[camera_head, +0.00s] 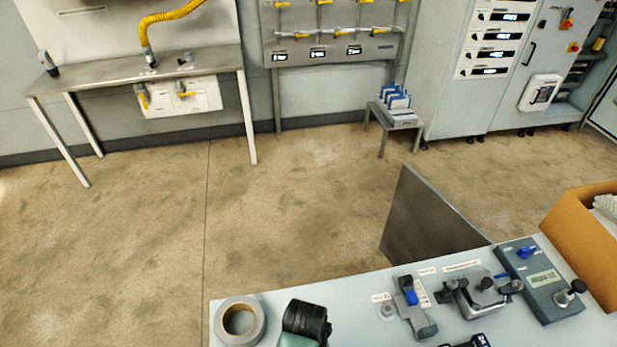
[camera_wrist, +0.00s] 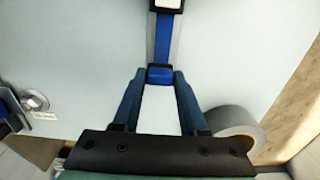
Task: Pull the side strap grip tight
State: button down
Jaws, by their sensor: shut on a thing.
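In the wrist view, my gripper (camera_wrist: 160,78) has its two dark blue fingers on either side of a small blue grip (camera_wrist: 160,73) and is shut on it. The grip has dark edges and sits at the lower end of a strap piece (camera_wrist: 163,38), blue with grey sides. This runs straight up the picture to a dark part (camera_wrist: 166,5) at the top edge, where a bit of white shows. The pale panel surface lies behind. Whether the strap is taut cannot be told. In the head view the fingertips and the grip are out of sight.
A grey tape roll (camera_head: 240,320) lies on the pale bench (camera_head: 350,284); it also shows right of my fingers in the wrist view (camera_wrist: 236,128). Levers and clamps (camera_head: 483,294), a grey control box (camera_head: 540,283) and a cardboard box (camera_head: 585,235) stand at the right.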

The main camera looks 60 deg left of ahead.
jog(key=shift+w+a, duration=0.1)
jog(key=shift+a, duration=0.2)
jog(key=shift+c, duration=2.2)
grip_release()
jog(key=shift+r, duration=0.1)
notch_tip(320, 180, up, 13)
jog(key=shift+w, duration=0.1)
